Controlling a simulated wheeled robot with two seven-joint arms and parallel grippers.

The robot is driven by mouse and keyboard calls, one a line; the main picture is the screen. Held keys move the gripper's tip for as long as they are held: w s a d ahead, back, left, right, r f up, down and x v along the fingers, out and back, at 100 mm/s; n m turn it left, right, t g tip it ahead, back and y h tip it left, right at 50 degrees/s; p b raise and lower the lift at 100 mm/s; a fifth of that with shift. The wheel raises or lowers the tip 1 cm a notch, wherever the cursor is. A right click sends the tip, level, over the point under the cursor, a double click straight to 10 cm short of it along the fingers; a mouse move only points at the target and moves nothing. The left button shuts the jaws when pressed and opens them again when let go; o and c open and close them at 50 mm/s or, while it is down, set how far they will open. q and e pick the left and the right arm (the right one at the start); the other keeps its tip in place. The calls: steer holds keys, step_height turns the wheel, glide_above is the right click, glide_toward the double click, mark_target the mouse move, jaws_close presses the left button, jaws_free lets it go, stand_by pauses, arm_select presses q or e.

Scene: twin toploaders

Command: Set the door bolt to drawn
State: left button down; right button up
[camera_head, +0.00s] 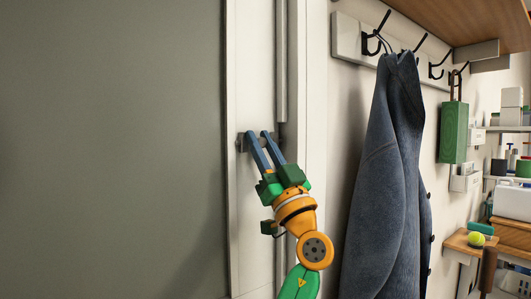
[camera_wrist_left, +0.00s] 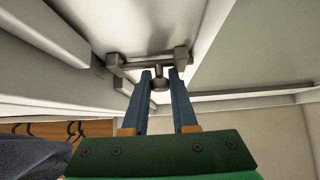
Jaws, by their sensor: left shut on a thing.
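The door bolt (camera_wrist_left: 149,64) is a grey metal bar in brackets with a small round knob (camera_wrist_left: 159,84). In the head view its dark metal end (camera_head: 242,142) shows on the white frame beside the grey door (camera_head: 120,140). My left gripper (camera_head: 258,136) reaches up to the bolt, and its blue fingers cover most of it there. In the left wrist view the left gripper (camera_wrist_left: 160,76) has its two fingers on either side of the knob, shut on it. How far the bolt reaches is hard to tell. My right gripper is in neither view.
A blue jacket (camera_head: 385,170) hangs from a hook rail (camera_head: 347,38) right of the arm. A green box (camera_head: 453,130) hangs farther right. A wooden bench with a tennis ball (camera_head: 476,239) stands at the far right. A vertical pipe (camera_head: 281,60) runs above the gripper.

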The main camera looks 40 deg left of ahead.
arm_select(q)
steer(key=shift+s+a, duration=0.15)
steer(key=shift+s, duration=0.05)
steer(key=c, duration=1.1)
jaws_free()
steer(key=o, duration=0.3)
steer(key=shift+o, duration=0.5)
steer(key=shift+s, duration=0.25)
steer(key=shift+f, duration=0.2)
steer(key=b+v, duration=0.4)
steer(key=v, duration=0.2)
steer(key=shift+d+b, duration=0.3)
steer(key=shift+d, duration=0.1)
steer(key=shift+s+a+f, duration=0.1)
steer(key=shift+f, duration=0.05)
